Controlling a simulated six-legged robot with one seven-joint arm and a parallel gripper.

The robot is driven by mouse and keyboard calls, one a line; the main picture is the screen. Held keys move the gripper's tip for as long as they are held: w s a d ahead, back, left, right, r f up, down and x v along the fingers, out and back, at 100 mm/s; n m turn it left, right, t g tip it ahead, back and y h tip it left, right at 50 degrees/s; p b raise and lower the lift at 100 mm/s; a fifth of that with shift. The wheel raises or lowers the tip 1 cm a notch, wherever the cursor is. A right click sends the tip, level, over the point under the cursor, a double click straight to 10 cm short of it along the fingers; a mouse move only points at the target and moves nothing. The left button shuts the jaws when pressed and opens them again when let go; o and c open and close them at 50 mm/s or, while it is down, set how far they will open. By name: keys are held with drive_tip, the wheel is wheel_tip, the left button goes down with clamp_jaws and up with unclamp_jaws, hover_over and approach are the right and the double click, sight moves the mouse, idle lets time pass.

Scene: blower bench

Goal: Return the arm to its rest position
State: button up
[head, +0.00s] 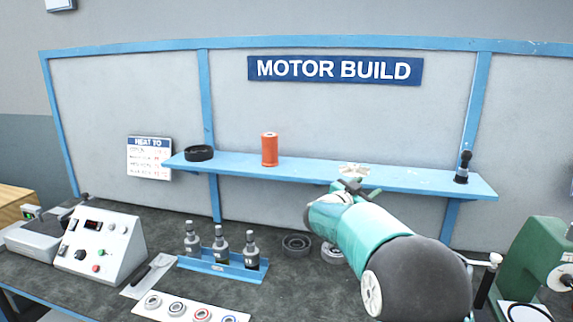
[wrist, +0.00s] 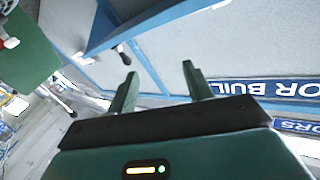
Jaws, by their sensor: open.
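My arm reaches over the bench in the head view, a teal and grey limb at centre right. My gripper (head: 355,188) is at its far end, in front of the blue shelf (head: 225,165). In the wrist view my gripper (wrist: 158,88) shows two green fingers spread apart with nothing between them. The wrist view is tilted and shows the wall panel, the shelf and part of the MOTOR BUILD sign (wrist: 270,88). A pale part (head: 354,169) on the shelf sits just behind my gripper in the head view; its shape is partly hidden.
The shelf holds a black ring (head: 199,153), an orange spool (head: 269,149) and a dark upright tool (head: 463,167). On the bench are a control box (head: 100,245), a blue rack (head: 222,265) with three grey tools, a white bearing strip (head: 185,308) and a green machine (head: 535,262).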

drive_tip(key=s+a+r+n+t+y, duration=0.4)
drive_tip(key=s+a+r+n+y, duration=0.25)
drive_tip(key=r+y, duration=0.2)
drive_tip(key=s+a+f+n+g+y, duration=0.2)
drive_tip(key=s+a+n+y, duration=0.3)
drive_tip(key=s, duration=0.5)
drive_tip(key=s+d+f+g, duration=0.1)
drive_tip(key=s+f+g, duration=0.2)
drive_tip(key=s, duration=0.7)
drive_tip(key=s+d+f+g, duration=0.1)
drive_tip(key=s+f+g, duration=0.2)
drive_tip(key=s+f, duration=0.3)
drive_tip(key=s+d+f+g, duration=0.2)
drive_tip(key=s+f, duration=0.3)
drive_tip(key=s, duration=0.9)
drive_tip(key=shift+s+f+n+g, duration=0.2)
drive_tip(key=shift+f+n+g, duration=0.15)
drive_tip(key=shift+n+g, duration=0.15)
